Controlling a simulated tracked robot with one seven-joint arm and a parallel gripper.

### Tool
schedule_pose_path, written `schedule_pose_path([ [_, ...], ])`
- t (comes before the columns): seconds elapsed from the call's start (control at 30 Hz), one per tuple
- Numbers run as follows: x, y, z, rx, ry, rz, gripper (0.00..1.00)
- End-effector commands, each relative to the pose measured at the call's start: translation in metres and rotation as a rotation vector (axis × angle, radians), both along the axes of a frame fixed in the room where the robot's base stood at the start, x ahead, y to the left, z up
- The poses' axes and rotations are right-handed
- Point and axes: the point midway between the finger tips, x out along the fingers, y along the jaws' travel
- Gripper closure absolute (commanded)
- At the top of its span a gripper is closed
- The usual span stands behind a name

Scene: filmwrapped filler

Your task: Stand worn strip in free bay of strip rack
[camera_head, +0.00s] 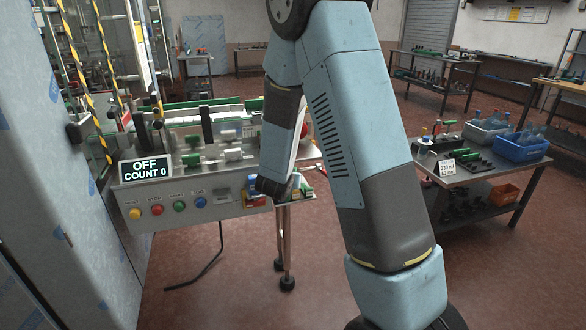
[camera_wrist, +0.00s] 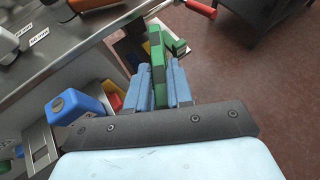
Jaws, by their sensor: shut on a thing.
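My gripper (camera_wrist: 166,88) has two pale blue fingers in the wrist view. It is shut on a green strip (camera_wrist: 157,58), which stands up between the fingers and extends past their tips. A short green side piece shows at the strip's right. I cannot tell its wear. In the head view my arm hides most of the gripper, near the machine's front right corner. I cannot make out the strip rack or its free bay with certainty. A dark holder with green pieces (camera_head: 478,160) stands on the right-hand table.
The machine (camera_head: 230,207) has a display, coloured buttons and guide rails. In the wrist view, a blue block (camera_wrist: 74,105) is left of the gripper, and a red handle (camera_wrist: 201,8) is beyond it. Open floor lies between.

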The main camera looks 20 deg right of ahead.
Motion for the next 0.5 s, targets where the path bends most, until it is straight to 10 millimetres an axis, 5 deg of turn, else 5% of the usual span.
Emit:
schedule_pose_path([
  [0.5, 0.038, 0.001, -0.062, 0.002, -0.001, 0.203, 1.0],
])
